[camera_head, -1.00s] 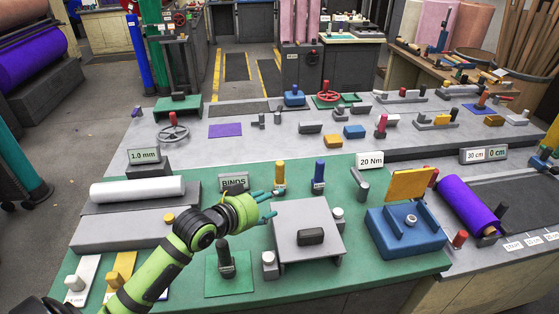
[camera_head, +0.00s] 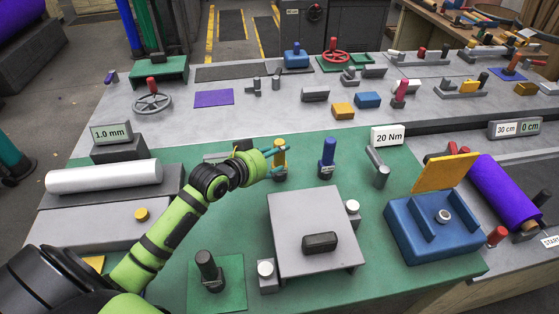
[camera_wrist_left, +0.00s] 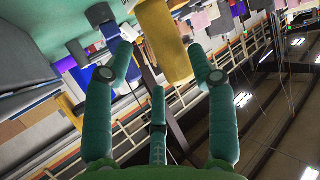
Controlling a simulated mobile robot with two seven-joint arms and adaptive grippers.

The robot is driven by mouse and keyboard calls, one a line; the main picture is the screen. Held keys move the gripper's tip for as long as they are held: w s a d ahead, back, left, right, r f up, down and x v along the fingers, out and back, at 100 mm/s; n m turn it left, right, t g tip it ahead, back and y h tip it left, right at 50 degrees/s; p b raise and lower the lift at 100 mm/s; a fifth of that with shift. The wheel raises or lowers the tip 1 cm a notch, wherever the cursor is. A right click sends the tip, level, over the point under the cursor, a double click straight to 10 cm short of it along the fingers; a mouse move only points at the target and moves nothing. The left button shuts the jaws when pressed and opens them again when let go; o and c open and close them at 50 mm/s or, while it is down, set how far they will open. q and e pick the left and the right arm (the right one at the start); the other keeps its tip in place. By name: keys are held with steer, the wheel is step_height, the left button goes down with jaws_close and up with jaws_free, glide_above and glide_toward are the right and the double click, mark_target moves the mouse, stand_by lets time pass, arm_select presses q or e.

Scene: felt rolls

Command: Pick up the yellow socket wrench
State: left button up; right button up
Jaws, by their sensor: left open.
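The yellow socket wrench (camera_head: 280,153) stands upright on the green mat (camera_head: 235,262) in the head view. My left gripper (camera_head: 279,163) is open at the wrench, its teal fingers reaching past the handle's sides. In the left wrist view the yellow handle (camera_wrist_left: 163,42) shows large between the spread finger tips (camera_wrist_left: 160,60), with a gap beside at least the left finger. The lower end of the wrench is partly hidden by the fingers. My right gripper is not in view.
A blue socket wrench (camera_head: 327,158) stands just to the right. A grey raised plate (camera_head: 300,215) is in front, and a blue fixture (camera_head: 425,240) with a yellow flap is farther right. A white roll (camera_head: 103,176) lies at left. A "20 Nm" sign (camera_head: 388,135) stands behind.

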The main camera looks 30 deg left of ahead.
arm_select(q)
steer(key=x, duration=0.3)
steer(key=shift+w+a+f+p, duration=0.15)
steer(key=shift+w+a+p, duration=0.1)
steer(key=shift+w+p, duration=0.1)
steer(key=shift+w+d+f, duration=0.1)
steer(key=shift+d, duration=0.05)
jaws_close()
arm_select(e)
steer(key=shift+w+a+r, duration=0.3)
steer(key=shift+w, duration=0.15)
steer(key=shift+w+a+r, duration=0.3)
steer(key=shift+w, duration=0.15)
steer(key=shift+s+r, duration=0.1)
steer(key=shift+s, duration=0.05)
